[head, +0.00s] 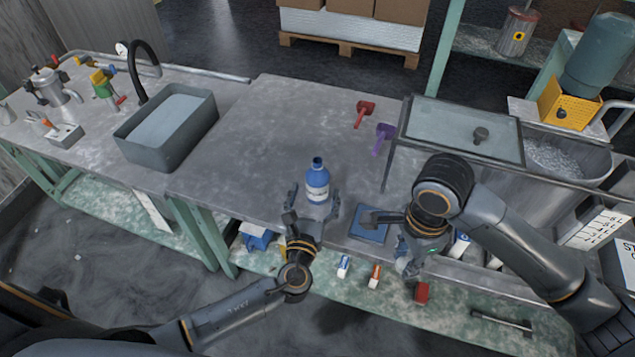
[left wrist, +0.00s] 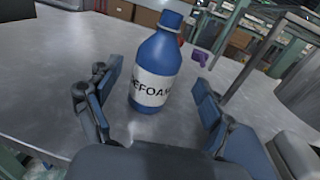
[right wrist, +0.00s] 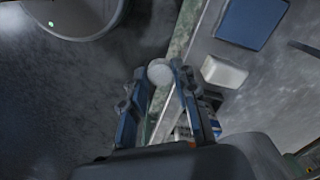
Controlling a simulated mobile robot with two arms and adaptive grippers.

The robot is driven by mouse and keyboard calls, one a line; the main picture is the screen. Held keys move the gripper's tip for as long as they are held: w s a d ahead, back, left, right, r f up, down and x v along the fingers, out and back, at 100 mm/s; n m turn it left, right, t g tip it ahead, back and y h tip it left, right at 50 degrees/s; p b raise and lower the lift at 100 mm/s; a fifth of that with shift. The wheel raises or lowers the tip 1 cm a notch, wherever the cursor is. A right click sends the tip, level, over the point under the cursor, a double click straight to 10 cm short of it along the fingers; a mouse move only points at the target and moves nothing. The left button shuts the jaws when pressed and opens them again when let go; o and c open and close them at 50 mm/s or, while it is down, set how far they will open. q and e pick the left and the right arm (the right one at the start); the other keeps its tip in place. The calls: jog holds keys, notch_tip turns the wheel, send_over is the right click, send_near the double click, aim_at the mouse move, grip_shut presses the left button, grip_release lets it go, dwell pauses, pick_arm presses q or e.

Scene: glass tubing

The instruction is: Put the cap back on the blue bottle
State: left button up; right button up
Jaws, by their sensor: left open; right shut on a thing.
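The blue bottle (head: 317,182) stands upright on the metal table, with a white label and a blue neck. My left gripper (head: 312,206) is open, its fingers on either side of the bottle. The left wrist view shows the bottle (left wrist: 157,75) between the spread fingers, with gaps at both sides. My right gripper (head: 407,264) is at the table's front edge, right of the bottle. In the right wrist view it is shut on a small round white piece, apparently the cap (right wrist: 160,72), at its fingertips. In the head view this piece cannot be made out clearly.
A blue square mat (head: 369,226) lies on the table right of the bottle. A white block (right wrist: 224,72) is beside it in the right wrist view. Red (head: 364,113) and purple (head: 384,136) tools lie further back. A grey basin (head: 168,128) stands left. The table's middle is clear.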

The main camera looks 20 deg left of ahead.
aim_at(315, 187)
pick_arm(q)
jog(key=shift+w, duration=0.1)
jog(key=w, duration=0.3)
jog(key=w+a, duration=0.1)
jog(key=w, duration=0.1)
dwell(0.3)
jog(key=c, duration=1.4)
